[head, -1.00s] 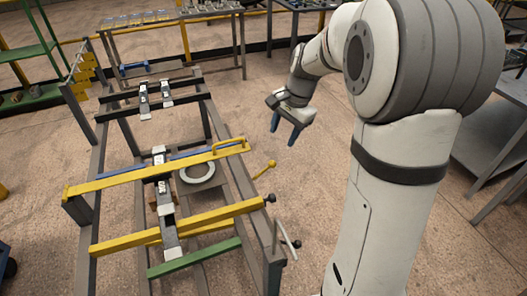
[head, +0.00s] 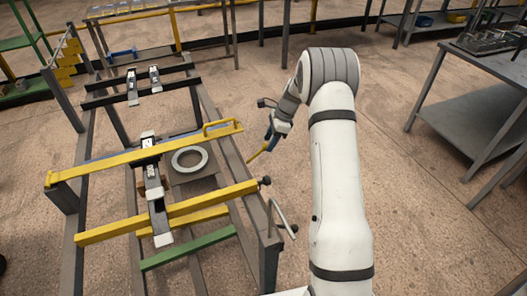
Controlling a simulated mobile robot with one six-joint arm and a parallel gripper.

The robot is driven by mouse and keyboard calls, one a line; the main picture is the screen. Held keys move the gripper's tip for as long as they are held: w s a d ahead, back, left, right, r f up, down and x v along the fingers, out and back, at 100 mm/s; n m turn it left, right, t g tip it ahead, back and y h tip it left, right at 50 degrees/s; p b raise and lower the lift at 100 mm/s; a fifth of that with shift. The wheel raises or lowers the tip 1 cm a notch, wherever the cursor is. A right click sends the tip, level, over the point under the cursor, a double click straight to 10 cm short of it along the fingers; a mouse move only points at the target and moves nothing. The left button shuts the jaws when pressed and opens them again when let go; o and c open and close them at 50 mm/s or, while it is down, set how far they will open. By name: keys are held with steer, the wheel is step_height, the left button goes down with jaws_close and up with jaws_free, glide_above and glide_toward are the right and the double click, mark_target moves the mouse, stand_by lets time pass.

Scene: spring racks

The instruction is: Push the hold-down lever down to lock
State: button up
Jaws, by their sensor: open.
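A short yellow lever (head: 255,156) sticks out from the right side of the grey rack frame, angled up to the right. I take it to be the hold-down lever. A yellow bar with a loop handle (head: 222,127) lies across the rack to the left of the lever.
A second yellow bar (head: 212,203) crosses the rack lower down, ending in a black knob. A bent metal handle (head: 281,220) juts out at the rack's front right corner. A grey table (head: 478,120) stands at the right. The floor between is clear.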

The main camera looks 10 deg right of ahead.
mark_target(259, 153)
steer(key=x, duration=0.5)
steer(key=shift+f, duration=0.2)
jaws_close()
stand_by(0.3)
